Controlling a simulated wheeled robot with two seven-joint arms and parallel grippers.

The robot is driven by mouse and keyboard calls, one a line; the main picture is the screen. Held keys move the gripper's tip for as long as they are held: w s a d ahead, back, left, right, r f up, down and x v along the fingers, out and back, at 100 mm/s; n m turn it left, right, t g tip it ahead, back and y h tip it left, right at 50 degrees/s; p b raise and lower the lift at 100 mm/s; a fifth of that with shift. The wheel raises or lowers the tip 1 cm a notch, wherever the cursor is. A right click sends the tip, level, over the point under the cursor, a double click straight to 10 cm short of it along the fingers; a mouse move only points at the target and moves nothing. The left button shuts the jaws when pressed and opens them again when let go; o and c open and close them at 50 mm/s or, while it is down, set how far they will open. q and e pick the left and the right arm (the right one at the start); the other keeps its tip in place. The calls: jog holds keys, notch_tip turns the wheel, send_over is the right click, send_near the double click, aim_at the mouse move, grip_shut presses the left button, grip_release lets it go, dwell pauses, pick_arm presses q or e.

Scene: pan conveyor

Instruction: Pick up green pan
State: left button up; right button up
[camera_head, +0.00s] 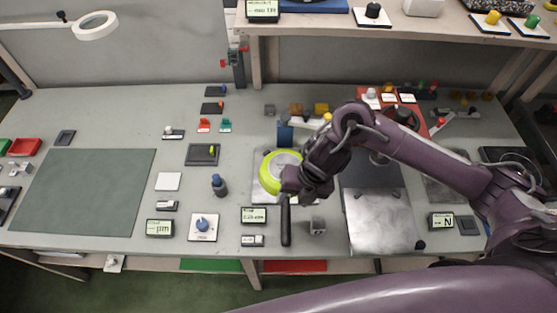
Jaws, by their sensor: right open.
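The green pan (270,172) sits near the middle of the table, on a light plate or scale. Its yellow-green rim and grey inside show at the left of my right gripper. A dark handle (285,222) extends from it toward the table's front edge. My right gripper (291,184) is at the pan's right front side, over the start of the handle. It is open; its fingers are small and partly hidden by the wrist, and I cannot tell if they touch the pan. My left gripper is not in view.
A dark green mat (83,192) covers the left of the table. A grey metal plate (381,220) lies right of the pan. Small devices, including a blue knob (202,223) and a display (254,215), stand left of the handle. A shelf (350,22) spans the back.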

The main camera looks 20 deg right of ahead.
aim_at(286, 216)
jog(key=s+f, duration=0.1)
jog(key=s+a+f+p, duration=0.1)
jog(key=f, duration=0.1)
jog(key=shift+f, duration=0.2)
jog(key=x, duration=0.2)
jog(key=shift+w+f+p, duration=0.3)
jog(key=shift+f, duration=0.1)
jog(key=shift+a+f, duration=0.2)
jog(key=shift+f, duration=0.2)
jog(key=c, duration=0.7)
grip_shut()
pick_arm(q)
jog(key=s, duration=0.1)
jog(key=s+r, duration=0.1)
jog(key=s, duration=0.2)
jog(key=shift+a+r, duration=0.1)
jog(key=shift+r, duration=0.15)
pick_arm(e)
jog(key=shift+w, duration=0.1)
